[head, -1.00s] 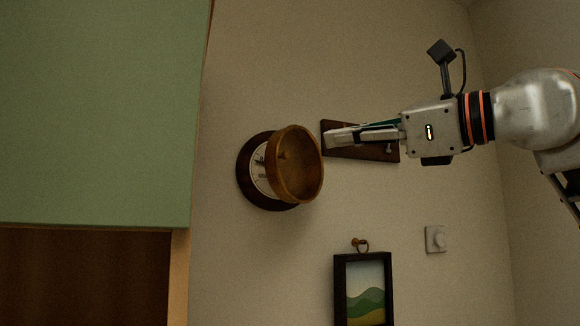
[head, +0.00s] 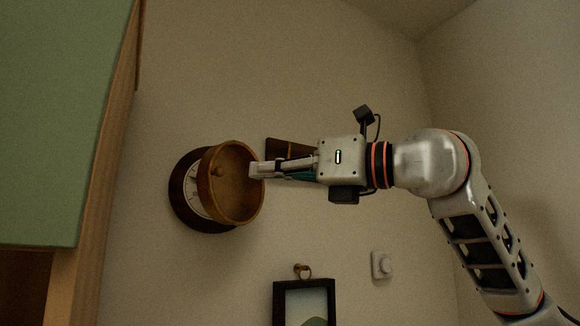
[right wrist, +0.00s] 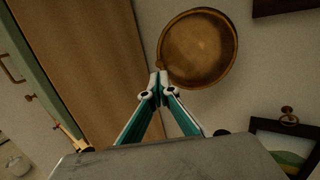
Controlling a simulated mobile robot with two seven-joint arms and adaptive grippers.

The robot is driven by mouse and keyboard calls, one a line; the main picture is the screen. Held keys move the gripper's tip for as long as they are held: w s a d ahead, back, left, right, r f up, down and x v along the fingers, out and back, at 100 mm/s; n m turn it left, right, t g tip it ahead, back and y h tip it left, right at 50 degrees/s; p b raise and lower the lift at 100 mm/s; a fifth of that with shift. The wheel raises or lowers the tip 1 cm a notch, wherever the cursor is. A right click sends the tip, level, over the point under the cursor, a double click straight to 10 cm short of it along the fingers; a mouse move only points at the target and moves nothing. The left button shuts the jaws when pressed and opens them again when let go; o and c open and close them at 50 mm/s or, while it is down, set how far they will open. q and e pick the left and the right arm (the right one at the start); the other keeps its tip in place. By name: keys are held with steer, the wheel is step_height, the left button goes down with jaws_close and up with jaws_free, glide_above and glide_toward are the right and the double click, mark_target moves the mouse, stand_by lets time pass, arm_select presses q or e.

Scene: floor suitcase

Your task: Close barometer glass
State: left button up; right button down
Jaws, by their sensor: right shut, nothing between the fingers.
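The barometer hangs on the wall left of centre in the head view. Its round dark wooden base (head: 184,197) carries a white dial (head: 193,191), partly hidden. Its brown round glass cover (head: 232,183) stands swung open, away from the dial. The cover also shows in the right wrist view (right wrist: 198,50), just beyond the fingertips. My right gripper (head: 255,170) is shut and empty, its fingertips at the right rim of the cover. I cannot tell whether they touch it. In the right wrist view the fingertips (right wrist: 158,80) meet near the cover's lower left edge. My left gripper is out of view.
A dark wooden wall plaque (head: 287,149) is partly behind my right gripper. A green cabinet (head: 60,110) with a wooden side edge stands at the left. The wall above the barometer is bare.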

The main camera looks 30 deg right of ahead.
mark_target(222, 173)
steer(key=x, duration=0.5)
steer(key=shift+w+a+r+p, duration=0.1)
steer(key=shift+a+p, duration=0.05)
steer(key=shift+p, duration=0.15)
steer(key=shift+w+a, duration=0.25)
steer(key=shift+w, duration=0.15)
